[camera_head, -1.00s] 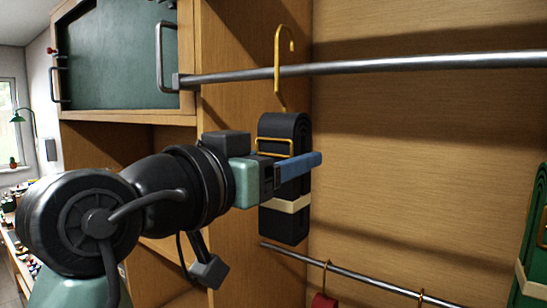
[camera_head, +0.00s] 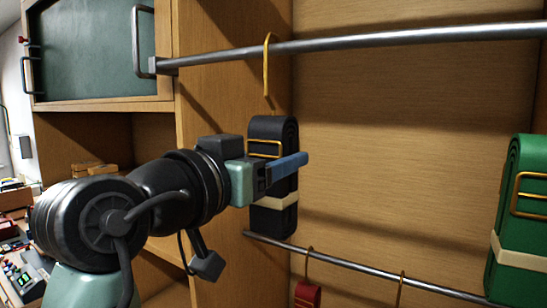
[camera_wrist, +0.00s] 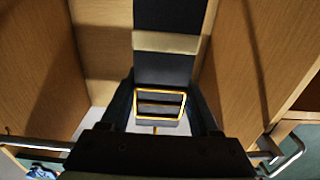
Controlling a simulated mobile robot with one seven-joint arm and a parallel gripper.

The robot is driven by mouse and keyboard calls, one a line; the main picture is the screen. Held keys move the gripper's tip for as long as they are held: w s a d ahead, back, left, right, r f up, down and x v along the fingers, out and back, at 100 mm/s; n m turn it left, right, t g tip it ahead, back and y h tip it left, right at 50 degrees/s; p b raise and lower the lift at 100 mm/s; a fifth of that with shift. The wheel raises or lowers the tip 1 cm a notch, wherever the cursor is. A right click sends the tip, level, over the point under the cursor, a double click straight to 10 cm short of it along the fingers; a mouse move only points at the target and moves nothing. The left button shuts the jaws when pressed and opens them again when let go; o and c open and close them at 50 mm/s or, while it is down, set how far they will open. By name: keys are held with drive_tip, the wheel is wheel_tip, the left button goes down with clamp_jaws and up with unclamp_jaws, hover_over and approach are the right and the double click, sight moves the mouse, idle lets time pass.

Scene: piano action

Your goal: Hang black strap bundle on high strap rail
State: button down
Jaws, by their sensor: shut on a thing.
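The black strap bundle (camera_head: 272,132) is upright, with a cream band, a gold buckle and a gold hook (camera_head: 266,75) rising from its top. My gripper (camera_head: 287,166) is shut on the bundle at about buckle height. The high strap rail (camera_head: 400,38) is a steel bar crossing above. The hook's curved top stands just above the rail and its shank passes in front of it; I cannot tell if the hook rests on the bar. In the wrist view the bundle (camera_wrist: 168,70) lies between my fingers, with its buckle near the middle.
A lower rail (camera_head: 360,268) runs below, with a red bundle (camera_head: 307,295) and another hook (camera_head: 401,288). A green strap bundle (camera_head: 515,205) hangs at the right. A wooden upright (camera_head: 215,100) and a green cabinet door (camera_head: 85,55) stand to the left.

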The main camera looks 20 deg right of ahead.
drive_tip(key=shift+c, duration=0.2)
unclamp_jaws()
drive_tip(key=s+a+n+t+y+b, duration=0.2)
drive_tip(key=a+n+t+b, duration=0.15)
drive_tip(key=a, duration=0.25)
drive_tip(key=s+a+n+t+y+b, duration=0.2)
drive_tip(key=s+a+t, duration=0.1)
drive_tip(key=a+t, duration=0.25)
drive_tip(key=s+a+r+n+t+y, duration=0.2)
drive_tip(key=s+a+n+t+y, duration=0.1)
drive_tip(key=s+n+t+y, duration=0.2)
drive_tip(key=s+t+y, duration=0.2)
drive_tip(key=s+y, duration=0.2)
drive_tip(key=y, duration=0.1)
drive_tip(key=shift+a+r, duration=0.25)
drive_tip(key=shift+r, duration=0.1)
idle(0.6)
